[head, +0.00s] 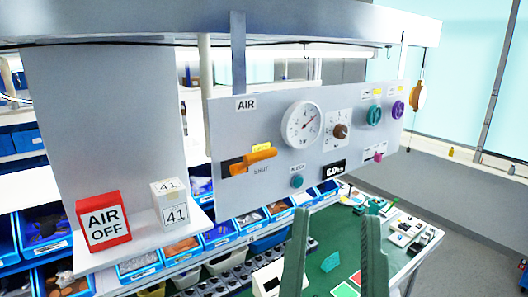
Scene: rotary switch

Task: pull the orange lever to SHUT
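The orange lever (254,161) sticks out from the left part of a grey upright panel (235,197), under the AIR label. It lies nearly level, its right end slightly higher, across a dark slot. The word SHUT (261,170) is printed just below its right end, and a yellow label (262,147) sits just above it. My gripper (337,217) shows as two grey-green fingers rising from the bottom edge. They are wide apart with nothing between them. They are right of and below the lever, apart from it.
The panel also carries a round gauge (303,125), a brown knob (341,131), a teal knob (374,115), a purple knob (398,109) and a teal button (297,181). A red AIR OFF sign (104,222) and a white 41 box (170,203) stand on a left shelf. A green bench lies below.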

